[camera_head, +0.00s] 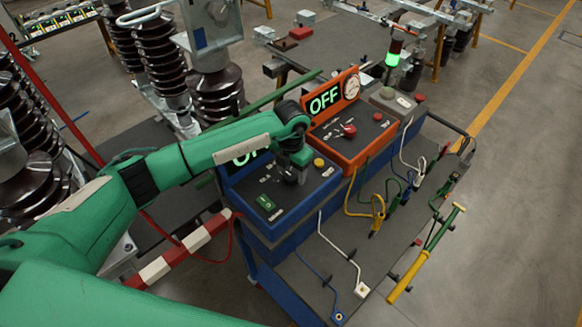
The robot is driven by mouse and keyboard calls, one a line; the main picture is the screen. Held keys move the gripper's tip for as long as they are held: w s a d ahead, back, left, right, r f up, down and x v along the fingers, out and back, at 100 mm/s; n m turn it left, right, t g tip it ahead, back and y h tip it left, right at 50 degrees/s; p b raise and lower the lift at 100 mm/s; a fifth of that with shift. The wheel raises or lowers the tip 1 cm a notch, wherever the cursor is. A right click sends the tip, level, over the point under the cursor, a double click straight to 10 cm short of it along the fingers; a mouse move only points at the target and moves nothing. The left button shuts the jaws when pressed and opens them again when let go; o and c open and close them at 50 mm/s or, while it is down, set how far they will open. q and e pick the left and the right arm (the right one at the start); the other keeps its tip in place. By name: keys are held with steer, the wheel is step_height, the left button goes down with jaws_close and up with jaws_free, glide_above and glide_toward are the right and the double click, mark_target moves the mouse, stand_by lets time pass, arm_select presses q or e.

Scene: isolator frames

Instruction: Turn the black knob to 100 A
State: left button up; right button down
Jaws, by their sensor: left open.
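My left arm reaches in from the left, and my left gripper (293,172) points down over the sloped panel of the blue box (301,191). The gripper is open, though its fingers are small and dark here. I cannot make out the black knob; the gripper covers that part of the panel. Whether the fingers stand around a knob or above it cannot be told. The blue box's lit display (244,158) is partly hidden by my arm. A yellow button (318,162) and a green switch (265,202) show on its panel. My right gripper is not in view.
An orange box (360,150) stands beside the blue one, with a lit OFF display (324,99), a gauge (351,87) and a red knob (349,130). Cables and a yellow-green rod (427,254) lie on the cart's dark top (332,236). Brown insulators (218,97) stand behind my arm.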

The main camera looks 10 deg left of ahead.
arm_select(q)
steer(key=shift+f, duration=0.7)
steer(key=c, duration=1)
steer(key=shift+f+b, duration=0.15)
steer(key=shift+b, duration=0.3)
steer(key=m+b, duration=0.7)
steer(key=b, duration=0.6)
steer(key=shift+f, duration=0.1)
steer(key=shift+r+m+b, duration=0.25)
steer(key=shift+m+b, duration=0.75)
steer(key=shift+b, duration=0.1)
